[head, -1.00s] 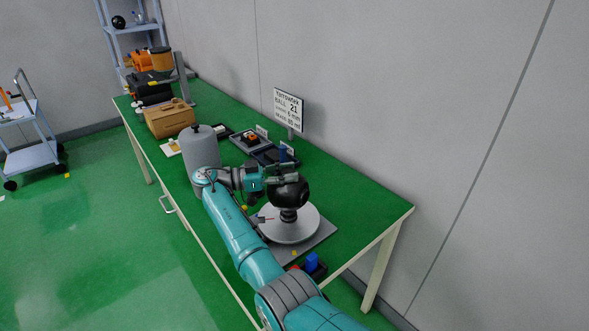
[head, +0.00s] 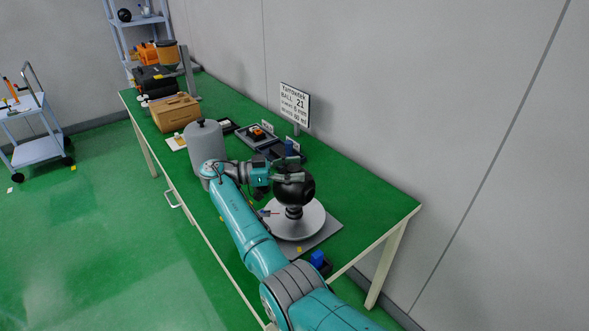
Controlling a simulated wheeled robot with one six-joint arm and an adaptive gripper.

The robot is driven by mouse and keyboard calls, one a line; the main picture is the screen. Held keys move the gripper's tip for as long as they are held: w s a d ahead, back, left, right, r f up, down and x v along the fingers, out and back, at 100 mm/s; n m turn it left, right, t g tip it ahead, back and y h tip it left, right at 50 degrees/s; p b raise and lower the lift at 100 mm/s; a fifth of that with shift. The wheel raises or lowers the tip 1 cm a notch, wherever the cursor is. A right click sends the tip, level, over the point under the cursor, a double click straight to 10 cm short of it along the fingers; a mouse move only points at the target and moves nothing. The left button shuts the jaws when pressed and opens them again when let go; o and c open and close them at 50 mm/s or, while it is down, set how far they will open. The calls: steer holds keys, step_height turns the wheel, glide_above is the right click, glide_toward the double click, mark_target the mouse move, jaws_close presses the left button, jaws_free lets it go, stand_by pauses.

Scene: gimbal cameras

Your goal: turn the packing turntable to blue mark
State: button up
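The turntable (head: 310,225) is a round pale grey disc on a square grey base plate (head: 328,231) near the front right end of the green table. A black ball-shaped camera (head: 296,190) stands upright on a dark foot at its middle. A small yellow mark (head: 299,249) lies on the front of the base plate. A small dark item with a light tip shows at the disc's left edge, too small to make out. My gripper (head: 290,176) is at the upper part of the black ball, its fingers overlapping it. Whether they touch or grip it cannot be told.
A blue block (head: 318,258) sits in a dark tray by the table's front edge. A grey cylinder (head: 204,145) stands close left of my wrist. A cardboard box (head: 175,112), dark trays (head: 257,138) and a sign (head: 295,104) stand further back. The table's right end (head: 380,205) is clear.

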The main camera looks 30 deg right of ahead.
steer(key=shift+r, duration=0.1)
step_height(320, 180, up, 10)
steer(key=shift+f, duration=0.1)
stand_by(0.4)
